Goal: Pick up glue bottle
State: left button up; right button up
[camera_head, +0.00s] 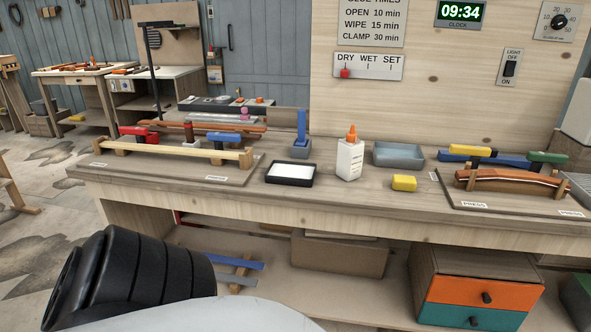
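The glue bottle (349,160) is white with a label and an orange nozzle cap. It stands upright near the middle of the wooden workbench (330,209). A black ribbed part of my arm shows at the lower left, well in front of the bench and apart from the bottle. Neither of my gripper's fingertips shows in this view. Nothing touches the bottle, and its front is fully visible.
A black-rimmed tray (290,173) lies left of the bottle, and a blue-handled brush in a grey holder (300,151) stands behind it. A yellow block (404,183) and a grey bin (398,155) sit to the right. Clamped wood strips (175,150) and a curved press piece (515,183) flank them.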

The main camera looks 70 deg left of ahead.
aim_at(350, 156)
jog(key=k, duration=0.45)
jog(key=u, duration=2.55)
jog(key=i, duration=0.25)
jog(key=z, duration=0.2)
